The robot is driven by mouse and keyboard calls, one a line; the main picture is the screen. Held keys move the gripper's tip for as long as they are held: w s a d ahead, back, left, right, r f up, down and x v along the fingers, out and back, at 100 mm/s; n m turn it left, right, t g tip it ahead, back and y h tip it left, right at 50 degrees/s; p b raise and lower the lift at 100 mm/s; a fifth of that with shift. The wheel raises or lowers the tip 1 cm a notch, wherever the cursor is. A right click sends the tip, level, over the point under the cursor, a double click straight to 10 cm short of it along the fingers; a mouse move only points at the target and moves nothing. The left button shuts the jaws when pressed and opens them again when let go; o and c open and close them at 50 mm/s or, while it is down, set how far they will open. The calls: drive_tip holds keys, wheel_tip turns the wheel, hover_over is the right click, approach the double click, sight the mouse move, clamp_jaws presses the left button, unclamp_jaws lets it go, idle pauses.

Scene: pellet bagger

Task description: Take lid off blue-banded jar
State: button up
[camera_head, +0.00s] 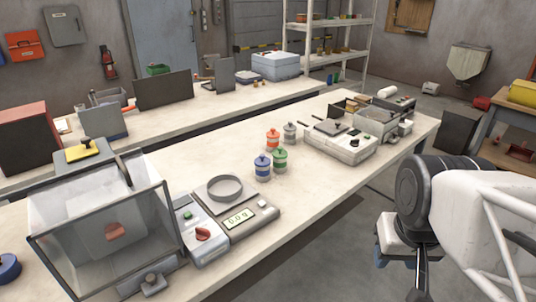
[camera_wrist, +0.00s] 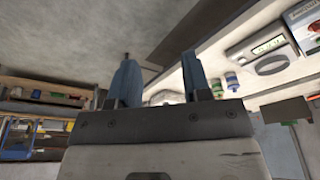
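The blue-banded jar (camera_head: 262,168) stands upright on the long pale bench, with a blue knobbed lid (camera_head: 262,160) on it. A green-lidded jar (camera_head: 280,161) stands close beside it on the right. An orange-lidded jar (camera_head: 273,140) and a grey-lidded jar (camera_head: 290,133) stand just behind.
A scale with a ring (camera_head: 225,187) stands left of the jars, beside a clear-walled box (camera_head: 100,240). A white machine (camera_head: 340,142) stands to their right. The bench top in front of the jars (camera_head: 310,190) is clear. A wooden table (camera_head: 510,145) is at far right.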

drive_tip(key=o, duration=1)
drive_tip(key=shift+w+r, duration=0.1)
